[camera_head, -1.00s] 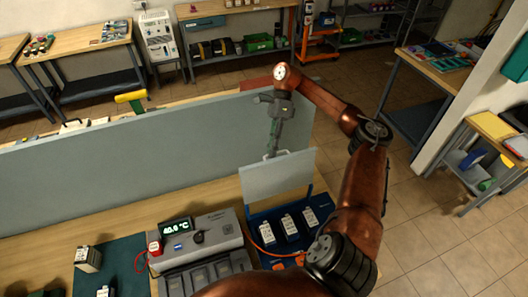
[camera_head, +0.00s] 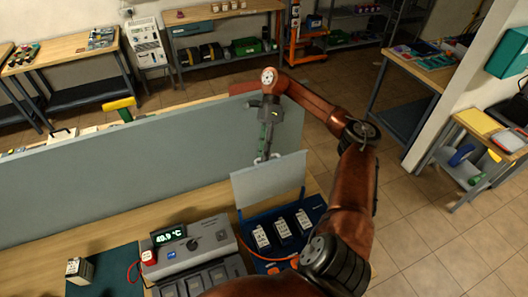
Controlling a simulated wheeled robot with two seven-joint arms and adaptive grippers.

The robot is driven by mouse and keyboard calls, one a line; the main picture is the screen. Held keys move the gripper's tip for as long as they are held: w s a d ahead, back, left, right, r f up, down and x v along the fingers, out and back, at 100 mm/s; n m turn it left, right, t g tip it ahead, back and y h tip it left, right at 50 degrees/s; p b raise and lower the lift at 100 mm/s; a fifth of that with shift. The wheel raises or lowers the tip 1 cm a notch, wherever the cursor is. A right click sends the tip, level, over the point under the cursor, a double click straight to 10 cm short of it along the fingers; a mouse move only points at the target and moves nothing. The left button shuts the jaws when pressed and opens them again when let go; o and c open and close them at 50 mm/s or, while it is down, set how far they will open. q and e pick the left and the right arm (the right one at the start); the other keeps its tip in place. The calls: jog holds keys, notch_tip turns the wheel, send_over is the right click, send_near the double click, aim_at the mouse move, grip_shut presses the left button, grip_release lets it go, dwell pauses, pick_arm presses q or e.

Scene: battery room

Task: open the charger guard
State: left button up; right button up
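The charger guard (camera_head: 268,182) is a pale grey panel standing raised, nearly upright, at the back of a blue charger tray (camera_head: 310,204). Several white-topped battery packs (camera_head: 283,228) stand in the tray in front of it, uncovered from above. My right gripper (camera_head: 263,157) points down at the guard's top edge, its fingertips at the middle of that edge. The fingers are small and dark, and I cannot tell whether they are closed on the edge. My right arm covers the tray's right front part. My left gripper is not in view.
A long grey partition (camera_head: 130,160) stands behind the guard and my gripper. A grey device with a temperature display (camera_head: 170,235) stands left of the tray. A battery pack (camera_head: 80,270) rests on a dark green mat (camera_head: 122,258). Bare wooden bench shows between mat and partition.

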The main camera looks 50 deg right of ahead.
jog(key=v, duration=0.7)
dwell(0.6)
jog(key=shift+w+d+r, duration=0.1)
jog(key=shift+d+r, duration=0.05)
jog(key=shift+d, duration=0.05)
jog(key=shift+c, duration=0.2)
